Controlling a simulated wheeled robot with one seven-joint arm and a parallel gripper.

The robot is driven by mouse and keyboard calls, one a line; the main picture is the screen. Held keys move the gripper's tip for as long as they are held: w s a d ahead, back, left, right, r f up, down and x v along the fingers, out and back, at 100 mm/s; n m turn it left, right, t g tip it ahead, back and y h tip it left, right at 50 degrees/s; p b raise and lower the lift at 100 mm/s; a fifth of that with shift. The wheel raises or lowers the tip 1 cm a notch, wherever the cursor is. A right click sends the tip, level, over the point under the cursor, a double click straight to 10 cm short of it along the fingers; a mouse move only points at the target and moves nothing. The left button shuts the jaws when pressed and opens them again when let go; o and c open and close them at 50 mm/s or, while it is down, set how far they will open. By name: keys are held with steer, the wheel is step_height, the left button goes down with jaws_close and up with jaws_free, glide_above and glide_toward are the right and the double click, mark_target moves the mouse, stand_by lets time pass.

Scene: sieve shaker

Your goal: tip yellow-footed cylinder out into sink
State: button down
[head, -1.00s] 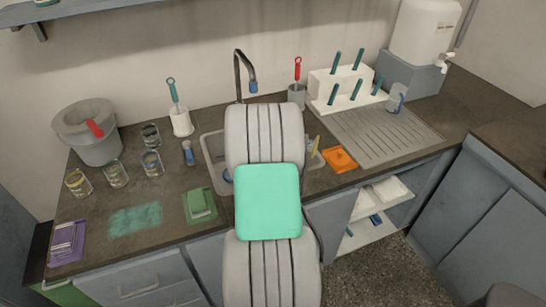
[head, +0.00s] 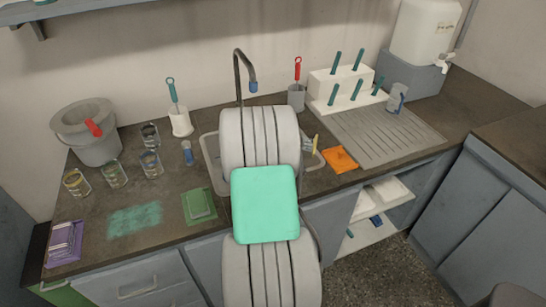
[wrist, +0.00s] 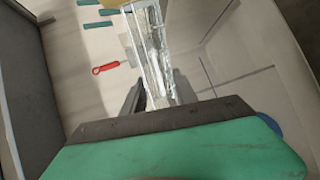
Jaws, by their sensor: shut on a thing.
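My gripper (wrist: 145,95) is shut on the clear yellow-footed cylinder (wrist: 152,55), which shows in the wrist view with its yellow foot at the top edge. The cylinder's mouth and any liquid cannot be made out.
The tap (head: 240,70) rises behind my arm. A grey holder with a red-handled brush (head: 297,95) and an orange cloth (head: 340,158) are to the right, beside the ribbed drainer (head: 390,133). Several glass beakers (head: 151,163) and a blue-footed cylinder (head: 188,153) stand left.

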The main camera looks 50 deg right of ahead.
steer(key=shift+w+f+n+b, duration=0.1)
steer(key=shift+f+n+b, duration=0.1)
steer(key=shift+n+b, duration=0.1)
